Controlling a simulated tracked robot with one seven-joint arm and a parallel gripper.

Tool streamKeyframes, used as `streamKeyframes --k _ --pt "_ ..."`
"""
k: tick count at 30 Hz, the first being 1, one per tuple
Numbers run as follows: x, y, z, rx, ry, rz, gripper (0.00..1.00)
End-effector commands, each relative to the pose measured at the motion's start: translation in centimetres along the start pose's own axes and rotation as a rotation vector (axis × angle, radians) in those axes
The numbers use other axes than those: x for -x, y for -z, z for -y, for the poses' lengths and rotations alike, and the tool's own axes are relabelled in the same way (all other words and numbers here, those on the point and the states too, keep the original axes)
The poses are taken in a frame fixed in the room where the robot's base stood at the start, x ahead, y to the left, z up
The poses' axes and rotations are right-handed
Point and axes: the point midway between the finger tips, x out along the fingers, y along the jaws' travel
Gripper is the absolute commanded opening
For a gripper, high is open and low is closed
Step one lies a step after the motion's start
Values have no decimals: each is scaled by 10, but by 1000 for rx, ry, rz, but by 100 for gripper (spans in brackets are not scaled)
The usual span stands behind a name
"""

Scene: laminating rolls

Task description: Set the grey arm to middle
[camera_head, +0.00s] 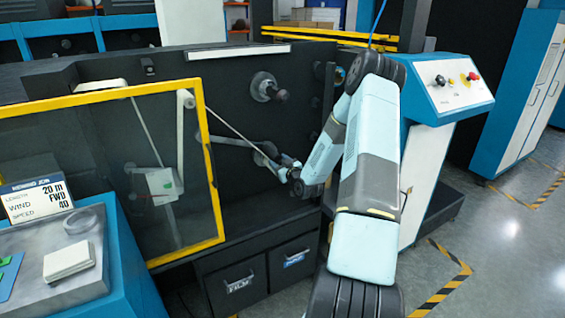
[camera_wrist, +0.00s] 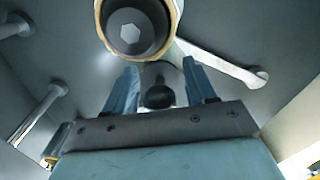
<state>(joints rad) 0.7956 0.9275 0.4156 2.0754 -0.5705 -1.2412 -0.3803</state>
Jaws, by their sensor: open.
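My gripper (camera_head: 286,170) reaches in front of the dark machine panel, near a dark roller hub (camera_head: 265,155). In the wrist view my gripper (camera_wrist: 159,65) is open, its two blue fingers apart. A dark round knob (camera_wrist: 158,96) shows between the fingers; I cannot tell whether they touch it. A light grey bar (camera_wrist: 222,62) slants down to the right from behind a large hex-centred roll end (camera_wrist: 133,32). It may be the grey arm, but I cannot tell for sure. Its position marks are not visible.
A yellow-framed clear guard (camera_head: 212,175) stands left of my gripper. Another dark spindle (camera_head: 268,88) sticks out above. A control console (camera_head: 447,85) with buttons stands at right. A pale post (camera_wrist: 40,115) shows at left in the wrist view. Drawers (camera_head: 238,285) lie below.

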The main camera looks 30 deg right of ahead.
Motion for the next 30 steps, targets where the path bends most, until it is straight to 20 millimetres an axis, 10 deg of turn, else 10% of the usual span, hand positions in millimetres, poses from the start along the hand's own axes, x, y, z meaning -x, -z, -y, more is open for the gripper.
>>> streamKeyframes --k 9,30 --pt "-2 0 0 -1 0 0 55" --pt "-2 0 2 -1 2 1 0"
